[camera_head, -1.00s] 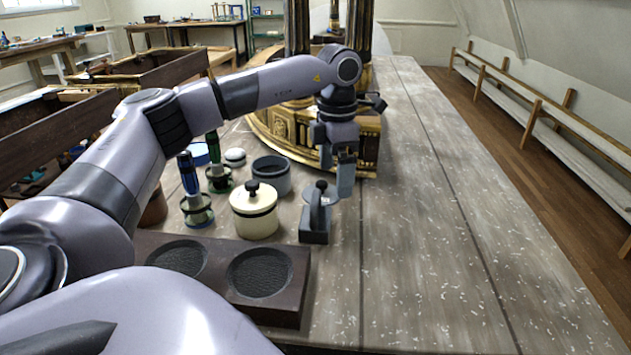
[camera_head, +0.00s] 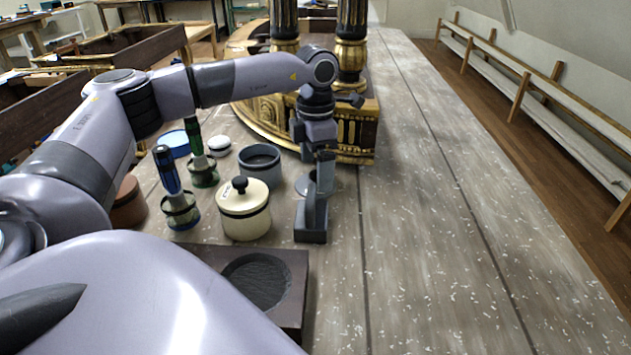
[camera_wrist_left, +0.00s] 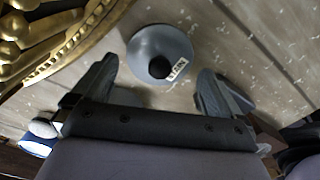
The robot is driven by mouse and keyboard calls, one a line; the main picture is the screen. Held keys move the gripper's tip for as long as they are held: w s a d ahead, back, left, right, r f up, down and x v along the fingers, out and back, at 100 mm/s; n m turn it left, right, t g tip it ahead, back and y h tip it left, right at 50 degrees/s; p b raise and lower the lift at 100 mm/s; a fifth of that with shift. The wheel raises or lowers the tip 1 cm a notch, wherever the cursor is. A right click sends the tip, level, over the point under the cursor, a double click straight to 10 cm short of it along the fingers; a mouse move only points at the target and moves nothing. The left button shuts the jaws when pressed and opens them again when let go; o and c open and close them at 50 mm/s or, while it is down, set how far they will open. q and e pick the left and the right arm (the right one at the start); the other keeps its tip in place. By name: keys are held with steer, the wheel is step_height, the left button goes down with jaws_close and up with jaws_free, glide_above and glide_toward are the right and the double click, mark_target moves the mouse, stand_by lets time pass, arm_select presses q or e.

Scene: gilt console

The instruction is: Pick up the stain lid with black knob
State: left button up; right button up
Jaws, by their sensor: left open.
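The stain lid is a grey round disc with a black knob and a small white label. It shows in the left wrist view (camera_wrist_left: 160,52), lying on the worn wooden table between the two fingers, ahead of them. In the head view only part of its disc (camera_head: 335,187) shows; my gripper hides the rest. My left gripper (camera_head: 323,181) is open above the lid, fingers pointing down, and holds nothing. Both fingers show apart in the wrist view (camera_wrist_left: 157,85). I cannot tell how high the fingertips are above the disc. My right gripper is out of view.
A gilt base (camera_head: 355,135) rises behind. The table (camera_head: 430,230) is clear to the right.

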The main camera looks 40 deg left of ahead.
arm_select(q)
step_height(320, 180, down, 2)
steer(key=shift+f, duration=0.2)
steer(key=c, duration=0.8)
steer(key=shift+r, duration=0.15)
